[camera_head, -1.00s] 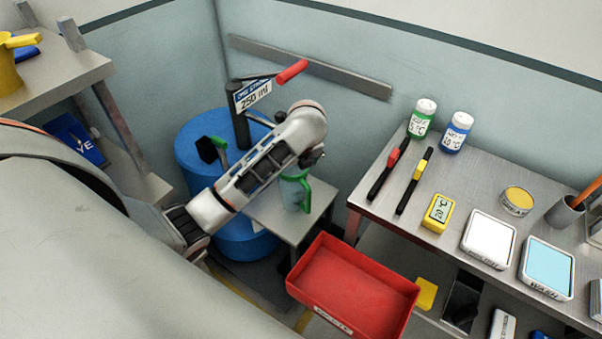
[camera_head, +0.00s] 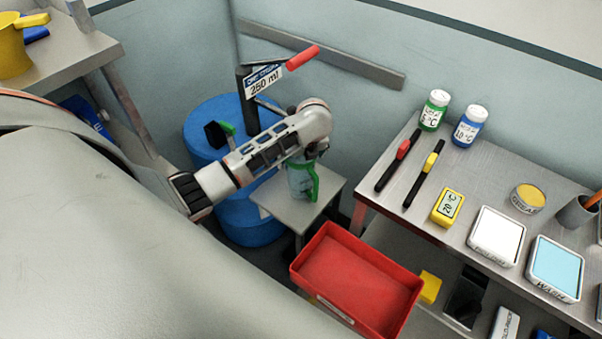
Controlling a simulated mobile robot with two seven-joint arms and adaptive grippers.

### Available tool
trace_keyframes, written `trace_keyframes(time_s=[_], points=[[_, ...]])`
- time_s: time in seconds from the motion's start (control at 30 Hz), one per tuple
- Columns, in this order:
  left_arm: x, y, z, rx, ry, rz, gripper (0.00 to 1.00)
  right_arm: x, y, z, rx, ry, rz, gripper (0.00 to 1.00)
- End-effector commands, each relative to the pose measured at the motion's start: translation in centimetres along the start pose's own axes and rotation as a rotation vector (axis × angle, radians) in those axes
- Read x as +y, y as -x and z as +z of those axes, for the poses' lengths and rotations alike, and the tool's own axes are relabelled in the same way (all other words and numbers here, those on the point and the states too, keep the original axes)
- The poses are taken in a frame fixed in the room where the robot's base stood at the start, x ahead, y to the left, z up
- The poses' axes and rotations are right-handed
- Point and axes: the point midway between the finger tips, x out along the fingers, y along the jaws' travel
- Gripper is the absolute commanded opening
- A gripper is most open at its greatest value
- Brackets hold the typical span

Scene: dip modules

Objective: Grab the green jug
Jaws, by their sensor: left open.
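The green jug (camera_head: 301,184) is a clear vessel with a green handle. It stands on a small grey side table (camera_head: 335,184) in the middle of the view. My left arm comes in from the left, and its wrist is above the jug. My left gripper (camera_head: 314,153) points down at the jug's top and is open. The fingers are mostly hidden behind the wrist, so I cannot tell whether they touch the jug. My right gripper does not show.
A blue drum (camera_head: 212,124) stands behind my left arm, with a lever and a "250 ml" sign (camera_head: 264,80) above. A red tray (camera_head: 352,274) is in front of the side table.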

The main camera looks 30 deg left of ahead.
Motion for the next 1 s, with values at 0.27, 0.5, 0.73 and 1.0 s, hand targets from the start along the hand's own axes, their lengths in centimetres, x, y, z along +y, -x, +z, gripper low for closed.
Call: trace_keyframes(time_s=[0.27,0.5,0.73,1.0], points=[[0.0,0.0,0.0,0.000,0.000,0.000,0.49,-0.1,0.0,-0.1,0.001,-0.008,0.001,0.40],[0.0,0.1,0.0,-0.001,0.000,0.000,0.21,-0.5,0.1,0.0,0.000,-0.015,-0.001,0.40],[-0.1,0.5,0.2,-0.001,0.001,-0.001,0.21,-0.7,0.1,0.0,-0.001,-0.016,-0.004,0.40],[-0.1,3.7,1.6,-0.002,0.001,-0.004,0.21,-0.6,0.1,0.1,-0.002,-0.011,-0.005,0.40]])
